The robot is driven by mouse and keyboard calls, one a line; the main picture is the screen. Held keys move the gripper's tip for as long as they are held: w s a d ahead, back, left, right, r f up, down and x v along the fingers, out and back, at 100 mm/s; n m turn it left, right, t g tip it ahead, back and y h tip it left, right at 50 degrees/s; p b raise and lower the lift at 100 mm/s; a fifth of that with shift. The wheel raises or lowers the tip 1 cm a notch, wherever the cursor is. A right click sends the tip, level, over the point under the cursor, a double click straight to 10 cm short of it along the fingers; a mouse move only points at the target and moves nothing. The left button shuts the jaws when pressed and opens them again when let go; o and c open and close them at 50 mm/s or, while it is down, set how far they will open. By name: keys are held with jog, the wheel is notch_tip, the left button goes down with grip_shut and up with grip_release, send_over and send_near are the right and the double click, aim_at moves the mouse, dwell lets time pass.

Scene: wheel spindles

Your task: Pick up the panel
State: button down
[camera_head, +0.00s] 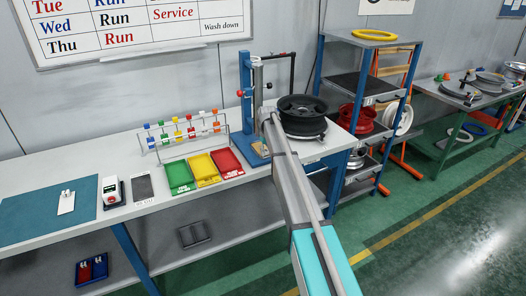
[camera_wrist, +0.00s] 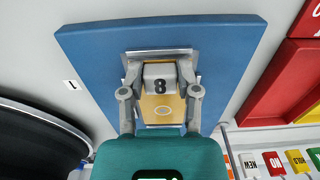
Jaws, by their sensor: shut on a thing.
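In the wrist view, my gripper (camera_wrist: 160,95) is shut on a small piece, apparently the panel (camera_wrist: 161,105).
A dark wheel rim (camera_head: 302,112) stands right of the stand. Green (camera_head: 180,177), yellow (camera_head: 202,170) and red (camera_head: 226,163) trays lie to the left, before a rack of coloured tags (camera_head: 186,133). A shelf unit (camera_head: 398,75) is at right.

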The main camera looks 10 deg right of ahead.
jog(key=shift+r, duration=0.1)
dwell(0.3)
notch_tip(320, 180, up, 4)
jog(key=p, duration=0.3)
jog(key=shift+f+p, duration=0.25)
jog(key=shift+p, duration=0.15)
jog(key=s+a, duration=0.1)
jog(key=a, duration=0.4)
jog(key=s+a, duration=0.2)
jog(key=a, duration=0.4)
jog(key=s+a, duration=0.2)
jog(key=a, duration=0.4)
jog(key=shift+s+a+f, duration=0.1)
jog(key=shift+s+f, duration=0.1)
jog(key=shift+s, duration=0.05)
